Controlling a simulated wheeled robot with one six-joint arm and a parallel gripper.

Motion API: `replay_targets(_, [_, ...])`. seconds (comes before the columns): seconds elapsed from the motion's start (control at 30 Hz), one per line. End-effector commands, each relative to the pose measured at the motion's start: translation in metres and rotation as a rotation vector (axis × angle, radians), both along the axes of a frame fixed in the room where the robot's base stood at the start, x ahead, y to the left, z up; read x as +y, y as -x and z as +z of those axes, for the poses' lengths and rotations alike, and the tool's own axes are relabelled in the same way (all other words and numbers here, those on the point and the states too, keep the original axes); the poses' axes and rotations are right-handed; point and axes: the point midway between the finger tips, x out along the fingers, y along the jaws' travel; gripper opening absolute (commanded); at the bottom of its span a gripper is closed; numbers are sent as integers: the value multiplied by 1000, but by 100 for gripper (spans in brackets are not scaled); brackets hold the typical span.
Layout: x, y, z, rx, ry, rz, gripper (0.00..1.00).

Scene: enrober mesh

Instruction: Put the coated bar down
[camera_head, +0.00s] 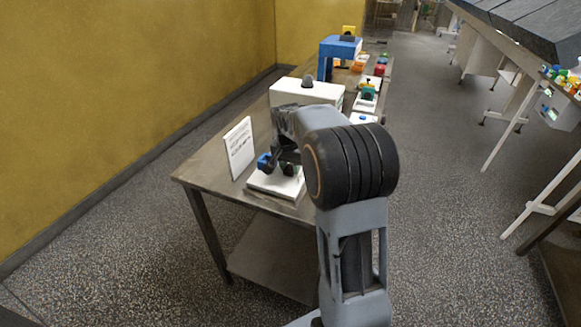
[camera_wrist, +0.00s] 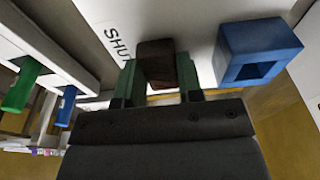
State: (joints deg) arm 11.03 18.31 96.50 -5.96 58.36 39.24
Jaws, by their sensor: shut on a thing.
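The coated bar (camera_wrist: 155,55) is a dark brown block in the wrist view. My gripper (camera_wrist: 158,78) is shut on it, with one green finger on each side. In the head view my gripper (camera_head: 278,166) is over a white slab (camera_head: 272,188) on the near end of the steel table (camera_head: 205,172). The bar cannot be made out there, as my arm covers much of that spot. Whether the bar touches the surface under it cannot be told.
A blue hollow block (camera_wrist: 258,48) is close to the bar's right in the wrist view. A white upright sign (camera_head: 240,148) stands left of the slab. A white box (camera_head: 315,92) and a blue arch (camera_head: 338,47) stand farther back. Green (camera_wrist: 20,88) and blue (camera_wrist: 66,105) tabs show left.

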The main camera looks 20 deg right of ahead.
Motion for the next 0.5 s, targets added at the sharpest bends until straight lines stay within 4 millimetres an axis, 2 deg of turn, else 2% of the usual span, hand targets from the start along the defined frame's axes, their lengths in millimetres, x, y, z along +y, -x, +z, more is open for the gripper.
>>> replay_targets(0.47, [0,0,-8,-1,0,0,21])
replay_targets(0.5, [0,0,-7,-1,0,0,37])
